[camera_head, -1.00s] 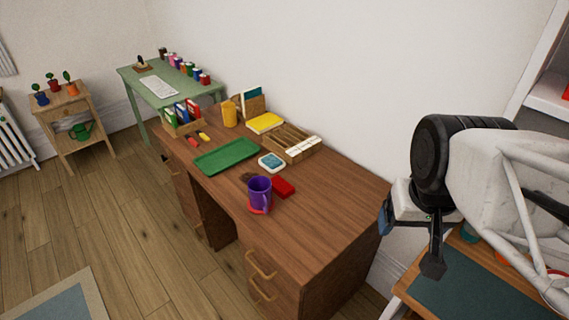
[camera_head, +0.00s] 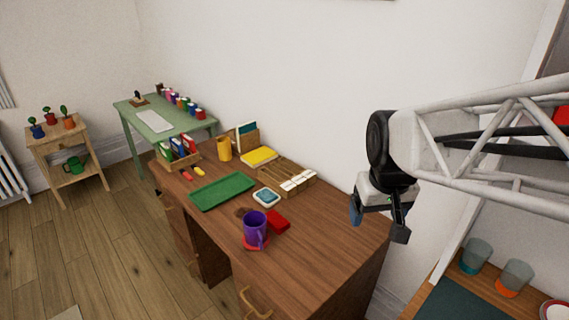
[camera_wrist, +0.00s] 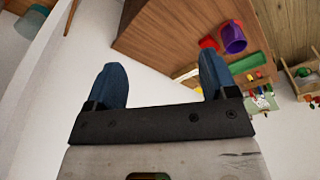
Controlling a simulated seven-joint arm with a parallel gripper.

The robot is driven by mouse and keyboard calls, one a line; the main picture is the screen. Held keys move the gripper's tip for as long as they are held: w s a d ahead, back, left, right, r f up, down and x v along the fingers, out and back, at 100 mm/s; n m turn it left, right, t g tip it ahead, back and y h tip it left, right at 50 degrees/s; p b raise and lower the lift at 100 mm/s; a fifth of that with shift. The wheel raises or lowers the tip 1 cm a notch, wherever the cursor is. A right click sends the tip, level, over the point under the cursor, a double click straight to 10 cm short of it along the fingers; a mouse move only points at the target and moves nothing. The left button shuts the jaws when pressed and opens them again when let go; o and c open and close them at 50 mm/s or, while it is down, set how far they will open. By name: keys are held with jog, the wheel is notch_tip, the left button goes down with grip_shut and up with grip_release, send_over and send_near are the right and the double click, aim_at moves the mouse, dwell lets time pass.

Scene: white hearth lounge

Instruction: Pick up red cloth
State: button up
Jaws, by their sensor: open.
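A small red folded piece, which looks like the red cloth (camera_head: 278,221), lies on the wooden desk (camera_head: 315,250) just right of a purple mug (camera_head: 255,228). The mug stands on a flat red piece (camera_head: 256,244), mostly hidden under it. My gripper (camera_head: 378,212) is open and empty, in the air at the right end of the desk, well apart from the cloth. In the wrist view, its blue fingertips (camera_wrist: 162,74) are spread wide. The red cloth (camera_wrist: 208,42) shows there beyond the right fingertip, beside the purple mug (camera_wrist: 233,38).
A green tray (camera_head: 222,191), a blue-and-white dish (camera_head: 266,197), a wooden divided rack (camera_head: 287,176) and a yellow book (camera_head: 259,156) are on the desk. Glasses (camera_head: 476,257) stand on a shelf at lower right. The desk's right front is clear.

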jog(key=w+a+f+n, duration=0.1)
jog(key=w+a+f, duration=0.1)
jog(key=w, duration=0.4)
jog(key=w+a+f+n, duration=0.1)
jog(key=w+a+f, duration=0.1)
jog(key=w, duration=0.4)
jog(key=n+g, duration=0.2)
jog(key=n, duration=0.3)
send_over(275, 218)
jog(key=f, duration=2.5)
jog(key=shift+s+d, duration=0.1)
jog(key=shift+d, duration=0.1)
jog(key=shift+a+f, duration=0.1)
jog(key=shift+f, duration=0.15)
jog(key=shift+f, duration=1.3)
